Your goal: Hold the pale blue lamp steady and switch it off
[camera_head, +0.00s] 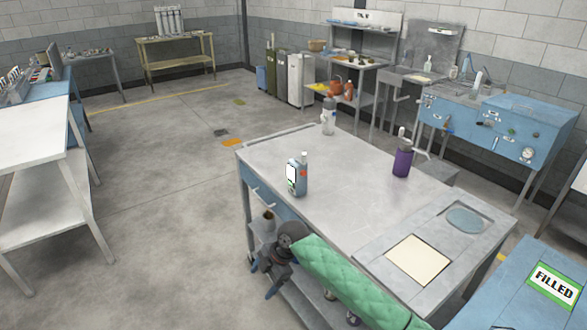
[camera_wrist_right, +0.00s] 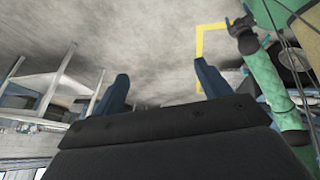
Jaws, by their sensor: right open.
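A pale blue-grey upright device (camera_head: 297,176), which I take for the lamp, stands on the grey table top (camera_head: 340,165) near its left edge. It has a white panel, a small orange-red spot on its side and a short knob on top. Whether it is lit I cannot tell. My right gripper (camera_head: 265,279) is open and empty, low beside the table's near left side, below the lamp and apart from it. Its two blue fingers stand wide apart in the right wrist view (camera_wrist_right: 162,88). My left gripper (camera_wrist_right: 240,28) seems to show small there; its jaws are unclear.
A purple bottle (camera_head: 402,160) and a clear bottle (camera_head: 328,118) stand farther back on the table. A cream panel (camera_head: 418,258) and a round blue disc (camera_head: 466,220) lie at its right end. A blue surface marked FILLED (camera_head: 515,275) is at lower right.

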